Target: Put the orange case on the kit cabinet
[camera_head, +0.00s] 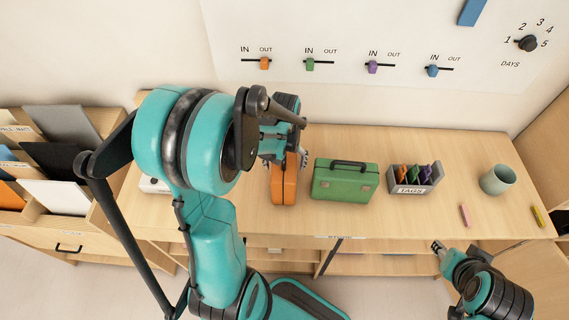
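The orange case (284,188) is upright with a narrow end towards me, over the wooden counter left of the green case (342,181). My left gripper (285,159) is at its top, with finger parts showing on both sides. The gripper and arm hide the case's upper part and handle, so I cannot tell whether the fingers grip it or whether it touches the counter. My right gripper (437,246) is at the counter's front edge on the right, away from the cases; its finger gap is unclear. No readable label identifies the kit cabinet.
A grey tags box (415,180), a green cup (496,180), and pink (465,215) and yellow (538,216) pieces are on the counter (400,220). A rack of boards (62,125) stands left. Colored sliders and a dial (528,43) are on the wall panel.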

